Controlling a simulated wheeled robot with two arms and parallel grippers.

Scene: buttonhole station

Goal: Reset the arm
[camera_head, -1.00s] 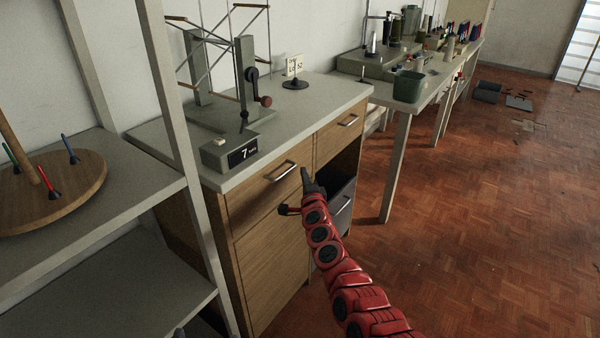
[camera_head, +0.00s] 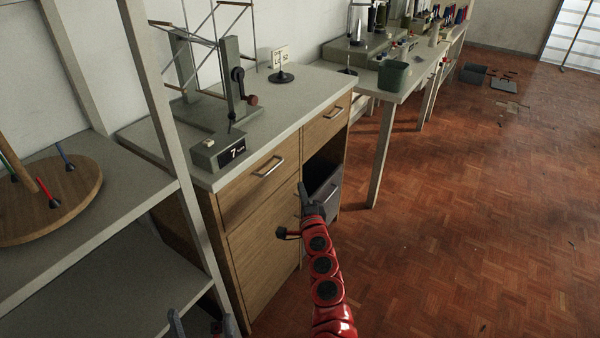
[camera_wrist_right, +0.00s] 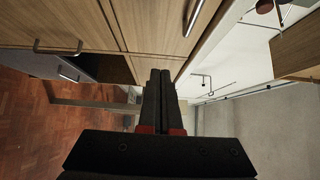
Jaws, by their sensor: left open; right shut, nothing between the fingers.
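My right arm is red and comes up from the bottom of the head view. Its dark gripper (camera_head: 303,190) is in front of the wooden cabinet (camera_head: 262,250), close to the open gap beside the grey lower drawer. In the right wrist view the two black fingers (camera_wrist_right: 158,75) lie together, shut with nothing between them. Cabinet fronts and metal handles show beyond them. My left gripper (camera_head: 190,325) shows only by its dark fingertips at the bottom edge of the head view, in front of the shelf, spread apart. The rest of the left arm is out of view.
A grey shelf unit (camera_head: 110,200) with a post and a round wooden stand (camera_head: 75,190) is at left. The cabinet top (camera_head: 290,105) bears a winding frame and a counter box (camera_head: 218,152). A workbench (camera_head: 400,85) stands behind. The parquet floor (camera_head: 470,220) at right is mostly open.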

